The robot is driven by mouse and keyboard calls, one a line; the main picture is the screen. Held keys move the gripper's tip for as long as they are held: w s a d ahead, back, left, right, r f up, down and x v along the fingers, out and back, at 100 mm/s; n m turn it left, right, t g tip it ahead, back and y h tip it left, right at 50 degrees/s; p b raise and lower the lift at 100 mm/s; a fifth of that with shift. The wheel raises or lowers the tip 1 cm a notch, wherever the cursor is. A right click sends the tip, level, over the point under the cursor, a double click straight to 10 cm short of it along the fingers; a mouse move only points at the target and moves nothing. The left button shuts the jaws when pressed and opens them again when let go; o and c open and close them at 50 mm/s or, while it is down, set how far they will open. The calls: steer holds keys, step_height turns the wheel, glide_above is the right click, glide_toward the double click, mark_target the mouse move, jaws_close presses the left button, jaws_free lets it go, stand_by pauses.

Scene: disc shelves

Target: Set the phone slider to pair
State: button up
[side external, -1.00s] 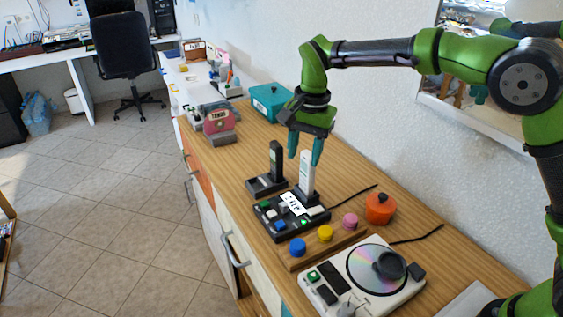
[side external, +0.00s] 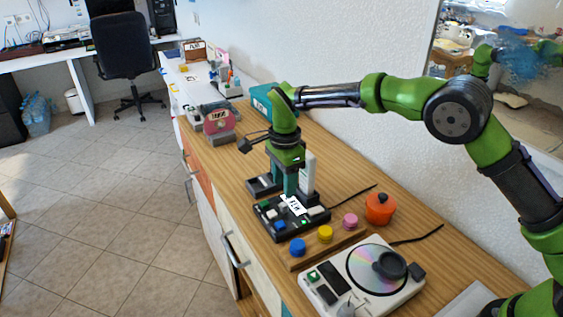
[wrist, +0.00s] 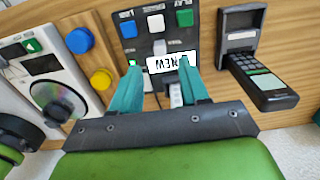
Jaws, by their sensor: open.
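The phone base (side external: 292,218) is a black block with several coloured buttons and a white label; it also shows in the wrist view (wrist: 130,45). A white handset (side external: 311,172) stands upright at its back, partly behind my gripper. In the wrist view, a small grey knob (wrist: 159,47) on the base may be the slider; I cannot read a pair marking. My gripper (wrist: 158,66) is open, its teal fingertips low over the base, either side of the label. In the side view, my gripper (side external: 290,190) points down and hides part of the base.
A board with blue (side external: 298,246), yellow and pink knobs lies in front, then a disc player (side external: 375,275). An orange pot (side external: 380,208) is at the right, and a cable runs near the wall.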

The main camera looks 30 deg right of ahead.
mark_target(284, 203)
step_height(284, 203, down, 7)
steer(key=shift+r, duration=0.1)
stand_by(0.3)
jaws_close()
